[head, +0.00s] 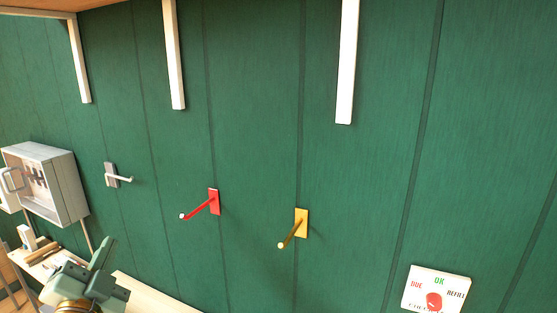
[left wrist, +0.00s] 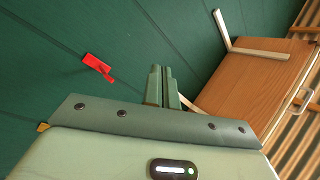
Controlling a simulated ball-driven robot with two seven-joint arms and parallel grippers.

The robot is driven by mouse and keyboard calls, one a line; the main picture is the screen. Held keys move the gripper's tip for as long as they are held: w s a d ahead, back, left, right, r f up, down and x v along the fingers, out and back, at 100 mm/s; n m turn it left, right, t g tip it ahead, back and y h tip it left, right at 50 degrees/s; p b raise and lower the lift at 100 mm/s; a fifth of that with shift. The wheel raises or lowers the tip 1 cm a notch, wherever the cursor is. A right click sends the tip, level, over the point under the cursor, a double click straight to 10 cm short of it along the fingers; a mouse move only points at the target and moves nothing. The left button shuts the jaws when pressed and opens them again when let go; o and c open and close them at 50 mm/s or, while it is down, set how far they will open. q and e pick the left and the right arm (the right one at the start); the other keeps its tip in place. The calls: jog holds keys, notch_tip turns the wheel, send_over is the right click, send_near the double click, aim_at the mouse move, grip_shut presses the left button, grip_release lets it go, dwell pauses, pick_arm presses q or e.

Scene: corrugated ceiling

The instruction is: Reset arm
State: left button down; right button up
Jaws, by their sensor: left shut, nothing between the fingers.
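My left gripper (head: 102,254) is at the lower left of the head view, low in front of the green wall. Its fingers are together and empty; they also show closed in the left wrist view (left wrist: 163,72). No object is between or touching the fingertips as far as I can see. My right gripper is in neither view.
A red hook (head: 205,204), a yellow hook (head: 297,226) and a grey hook (head: 114,176) stick out from the wall. A grey cabinet (head: 62,184) hangs at left. A sign (head: 436,292) is at lower right. A wooden shelf (left wrist: 248,78) shows in the left wrist view.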

pick_arm(q)
jog(key=s+d+f+n+g+y, duration=0.1)
jog(key=s+f+g, duration=0.6)
jog(key=s+f, duration=0.45)
jog(key=s+f+n+g, duration=0.1)
jog(key=s+f+g, duration=0.65)
jog(key=f, duration=0.65)
jog(key=s+d+f+g+h+b, duration=0.1)
jog(key=s+d+f+b, duration=0.15)
jog(key=f, duration=1.35)
jog(key=s+d+f+g+h+b, duration=0.1)
jog(key=s+d+f+h+b, duration=0.15)
jog(key=f, duration=1.35)
jog(key=s+f+n+g+b, duration=0.3)
jog(key=s+f, duration=1.5)
jog(key=s, duration=0.1)
jog(key=shift+a+h, duration=0.3)
jog(key=shift+h, duration=0.05)
